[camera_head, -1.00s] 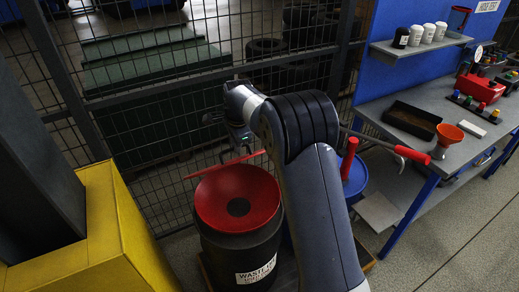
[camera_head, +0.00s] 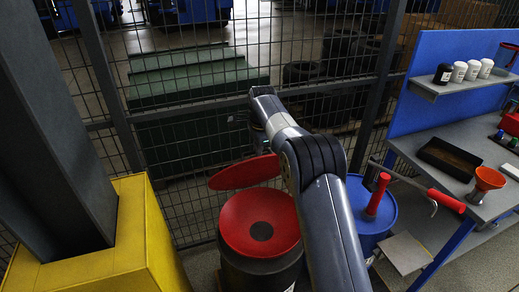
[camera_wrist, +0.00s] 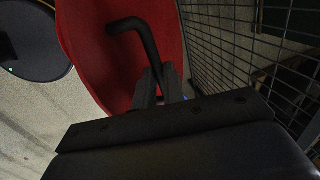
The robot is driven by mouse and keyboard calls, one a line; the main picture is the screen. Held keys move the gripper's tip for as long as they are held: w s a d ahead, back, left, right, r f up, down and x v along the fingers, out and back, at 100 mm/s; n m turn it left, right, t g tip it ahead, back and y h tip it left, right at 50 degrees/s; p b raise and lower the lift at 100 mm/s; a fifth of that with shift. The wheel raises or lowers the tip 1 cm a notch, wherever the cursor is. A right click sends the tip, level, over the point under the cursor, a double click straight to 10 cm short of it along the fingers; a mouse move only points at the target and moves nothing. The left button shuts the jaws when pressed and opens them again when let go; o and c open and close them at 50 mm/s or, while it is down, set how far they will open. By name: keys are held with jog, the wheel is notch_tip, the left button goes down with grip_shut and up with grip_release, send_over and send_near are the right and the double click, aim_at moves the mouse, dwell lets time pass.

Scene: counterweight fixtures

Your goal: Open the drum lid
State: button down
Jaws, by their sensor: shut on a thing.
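The waste drum (camera_head: 262,270) is dark, with a red funnel-shaped top (camera_head: 240,235) and a dark hole at its middle. Its round red lid (camera_head: 245,172) stands raised and tilted behind the funnel, clear of the opening. In the wrist view the red lid (camera_wrist: 92,45) fills the upper middle, with a black bent handle (camera_wrist: 148,42) on it. My gripper (camera_wrist: 159,85) is shut on this handle; the exact grip is partly hidden between the dark fingers.
A blue drum (camera_head: 378,222) with a red-handled pump stands close on the right. A yellow block (camera_head: 110,240) with a dark column is on the left. A mesh fence (camera_head: 200,205) runs close behind. A workbench (camera_head: 425,150) stands at the right.

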jog(key=shift+s+f, duration=0.1)
jog(key=shift+f, duration=0.5)
jog(key=c, duration=1.8)
grip_release()
jog(key=shift+a+f, duration=0.1)
jog(key=shift+a, duration=0.05)
jog(key=shift+o, duration=0.8)
jog(key=shift+w+a, duration=0.1)
jog(key=shift+w, duration=0.25)
jog(key=shift+o, duration=0.8)
jog(key=shift+s+r, duration=0.15)
jog(key=shift+r, duration=0.1)
jog(key=b+v, duration=0.1)
jog(key=v, duration=0.9)
jog(key=shift+r, duration=0.4)
jog(key=shift+d, duration=0.2)
